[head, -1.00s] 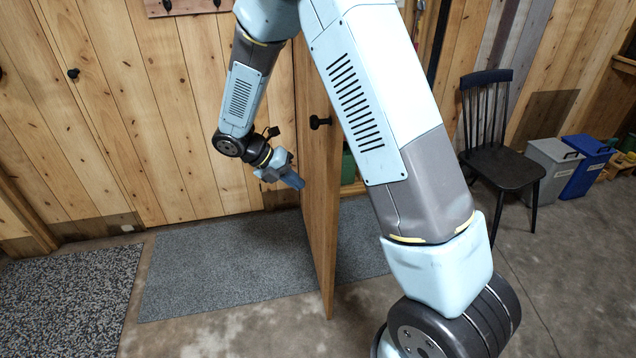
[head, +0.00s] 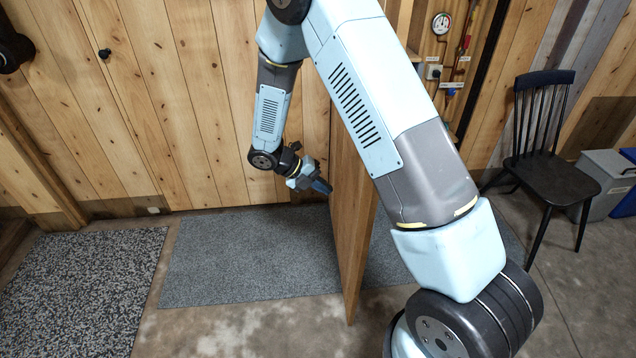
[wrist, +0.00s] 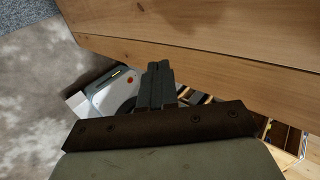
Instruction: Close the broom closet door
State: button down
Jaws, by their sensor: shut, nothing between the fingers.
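The broom closet door (head: 352,235) is a pine panel standing open, seen at a steep angle in the head view. Its upper part is hidden behind my arm, and no knob shows on it. My gripper (head: 321,186) is shut and empty, close to the left face of the door. I cannot tell whether it touches it. In the wrist view, my gripper's dark fingers (wrist: 158,80) are together, and the wooden door (wrist: 190,42) runs across the top just beyond them.
A grey mat (head: 245,262) lies under and beside the door, with a speckled mat (head: 90,290) to the left. A dark chair (head: 545,165) and a grey bin (head: 606,182) stand at the right. Pipes with a gauge (head: 442,22) are on the wall behind. Bare concrete floor lies in front.

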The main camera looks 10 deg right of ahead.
aim_at(359, 199)
jog(key=d+f, duration=0.1)
jog(key=d, duration=0.1)
jog(key=d+f, duration=0.1)
jog(key=d, duration=0.1)
jog(key=d+f, duration=0.1)
jog(key=d, duration=0.1)
jog(key=shift+s+d+f, duration=0.2)
jog(key=shift+d+f, duration=0.1)
jog(key=shift+d, duration=0.75)
jog(key=shift+d, duration=0.1)
